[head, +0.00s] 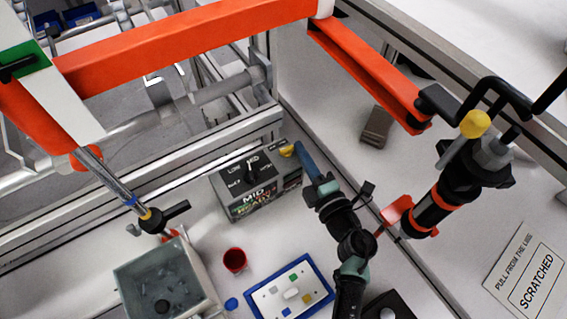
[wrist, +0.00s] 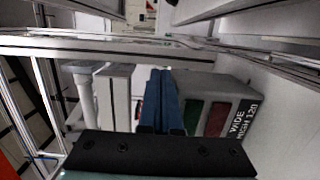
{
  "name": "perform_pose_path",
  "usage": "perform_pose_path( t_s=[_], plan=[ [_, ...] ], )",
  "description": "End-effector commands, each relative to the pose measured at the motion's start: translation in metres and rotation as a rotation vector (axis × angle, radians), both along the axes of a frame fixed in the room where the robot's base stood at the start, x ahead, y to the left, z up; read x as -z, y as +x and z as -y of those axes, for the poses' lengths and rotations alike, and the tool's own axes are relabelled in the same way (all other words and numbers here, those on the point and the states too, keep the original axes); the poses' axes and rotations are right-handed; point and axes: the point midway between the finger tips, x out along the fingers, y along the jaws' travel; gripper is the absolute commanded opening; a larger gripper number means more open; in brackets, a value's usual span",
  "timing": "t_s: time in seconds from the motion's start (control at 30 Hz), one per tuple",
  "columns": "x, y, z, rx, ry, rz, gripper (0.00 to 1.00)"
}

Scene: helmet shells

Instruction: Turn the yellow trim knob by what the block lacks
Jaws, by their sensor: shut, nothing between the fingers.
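A grey block (head: 240,200) stands by the rail in the head view, with a dark dial (head: 251,166) on top among labels, one reading MID. Its front label reads MID above a second word that looks like READY. A small yellow knob (head: 287,151) sits at the block's far right edge. My gripper (head: 299,146) has its blue fingers shut and empty, tips right beside the yellow knob; whether they touch it I cannot tell. The knob is not visible there.
A grey bin (head: 165,282), a red cup (head: 235,260) and a blue-rimmed tray (head: 325,290) lie in front of the block. A large orange frame (head: 180,40) spans overhead. A black fixture with a yellow ball (head: 475,124) stands right. A SCRATCHED sign (head: 535,277) lies at lower right.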

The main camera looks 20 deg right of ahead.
Motion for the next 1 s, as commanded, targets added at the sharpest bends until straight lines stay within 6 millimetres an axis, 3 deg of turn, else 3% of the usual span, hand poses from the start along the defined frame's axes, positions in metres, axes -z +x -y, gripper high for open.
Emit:
perform_pose_path(
  t_s=[0.53, 1.0],
  plan=[
    [-0.006, 0.0, -0.001, -0.002, 0.0, 0.0, 0.0],
    [-0.087, 0.0, -0.001, -0.002, -0.002, 0.0, 0.0]
  ],
)
